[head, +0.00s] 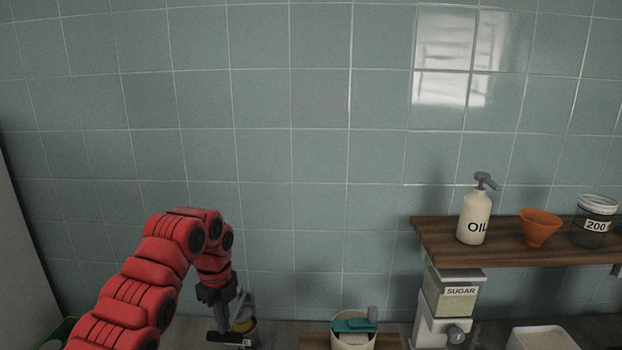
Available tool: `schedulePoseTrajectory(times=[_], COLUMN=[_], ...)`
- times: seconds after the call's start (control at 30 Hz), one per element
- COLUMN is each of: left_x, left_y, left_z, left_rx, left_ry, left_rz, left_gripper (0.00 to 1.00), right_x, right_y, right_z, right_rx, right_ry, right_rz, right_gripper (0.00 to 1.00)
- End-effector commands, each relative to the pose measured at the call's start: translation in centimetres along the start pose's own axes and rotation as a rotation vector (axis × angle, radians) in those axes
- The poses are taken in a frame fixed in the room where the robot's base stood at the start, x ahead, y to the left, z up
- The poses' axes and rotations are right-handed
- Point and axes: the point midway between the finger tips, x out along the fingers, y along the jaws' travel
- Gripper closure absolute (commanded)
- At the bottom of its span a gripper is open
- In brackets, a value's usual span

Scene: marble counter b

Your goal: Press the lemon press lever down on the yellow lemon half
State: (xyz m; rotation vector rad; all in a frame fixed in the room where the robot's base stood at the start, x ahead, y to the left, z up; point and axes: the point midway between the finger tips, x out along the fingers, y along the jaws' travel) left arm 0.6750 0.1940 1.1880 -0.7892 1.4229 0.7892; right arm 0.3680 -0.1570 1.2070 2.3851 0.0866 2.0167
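My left gripper (222,312) points down at the bottom of the head view, at the end of my red arm. Its dark fingers are small and partly overlap the lemon press (249,335), so I cannot tell whether they are open, shut or touching it. A yellow piece that looks like the lemon half (243,325) shows in the press, just right of the fingers. A grey upright part, perhaps the lever (247,301), rises above the yellow piece. The lower part of the press is cut off by the picture's edge. My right gripper is not in view.
A cream container with a teal top (354,326) stands right of the press. Further right are a sugar dispenser (452,293) and a white tub (541,338). A wooden shelf (440,245) above holds an oil bottle (474,218), an orange funnel (540,228) and a jar (595,220).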

Motion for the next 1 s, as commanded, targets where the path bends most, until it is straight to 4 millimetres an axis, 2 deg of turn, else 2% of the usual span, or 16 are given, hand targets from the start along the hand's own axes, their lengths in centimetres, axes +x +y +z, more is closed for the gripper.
schedulePoseTrajectory(times=[1.0], left_x=[1.6], left_y=[0.0], left_z=[0.0], left_rx=[0.000], left_ry=[0.000], left_rz=[0.000], left_gripper=[1.00], right_x=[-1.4], right_y=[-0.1], right_z=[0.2], right_rx=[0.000], right_ry=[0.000], right_rz=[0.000], right_gripper=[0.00])
